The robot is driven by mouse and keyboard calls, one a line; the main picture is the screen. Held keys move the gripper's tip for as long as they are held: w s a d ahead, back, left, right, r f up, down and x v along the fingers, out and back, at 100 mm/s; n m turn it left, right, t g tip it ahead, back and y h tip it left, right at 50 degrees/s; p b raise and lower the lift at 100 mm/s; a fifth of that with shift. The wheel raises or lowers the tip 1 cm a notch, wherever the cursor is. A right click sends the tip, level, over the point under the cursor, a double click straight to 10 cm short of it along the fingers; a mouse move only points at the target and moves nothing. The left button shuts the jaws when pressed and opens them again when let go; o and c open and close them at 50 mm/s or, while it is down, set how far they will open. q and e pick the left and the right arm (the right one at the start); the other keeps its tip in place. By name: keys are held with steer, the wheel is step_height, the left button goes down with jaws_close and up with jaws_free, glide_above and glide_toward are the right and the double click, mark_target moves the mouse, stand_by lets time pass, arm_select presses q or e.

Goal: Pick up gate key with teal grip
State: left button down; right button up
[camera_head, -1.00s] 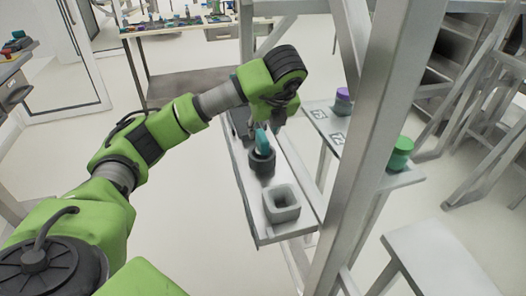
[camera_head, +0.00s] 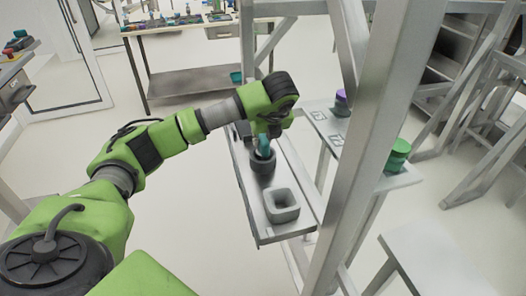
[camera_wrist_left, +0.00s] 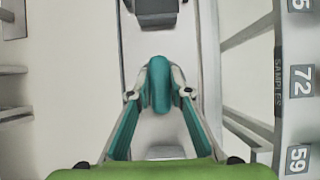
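The gate key's teal grip (camera_head: 263,143) stands upright in a dark round holder (camera_head: 262,162) on a narrow grey shelf (camera_head: 252,212). My left gripper (camera_head: 265,132) is right at the grip, reaching in from the left. In the left wrist view the teal grip (camera_wrist_left: 160,85) sits between the two fingertips of my left gripper (camera_wrist_left: 161,80). The fingertips lie close against its sides; I cannot tell whether they press on it. The key's lower part is hidden in the holder. My right gripper is not in view.
A square grey cup (camera_head: 281,205) stands at the near end of the shelf. A large grey post (camera_head: 370,150) rises just right of it. A side shelf holds a green-lidded container (camera_head: 398,152) and a purple-topped one (camera_head: 341,100). A workbench (camera_head: 190,28) stands behind.

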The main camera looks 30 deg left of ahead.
arm_select(q)
steer(key=shift+r, duration=0.1)
steer(key=shift+w+r+b, duration=0.1)
steer(key=shift+r+b, duration=0.4)
steer(key=shift+r, duration=0.05)
steer(key=s+d+r, duration=0.1)
steer(key=s+r, duration=1)
steer(key=s, duration=0.3)
steer(key=shift+d+r, duration=0.4)
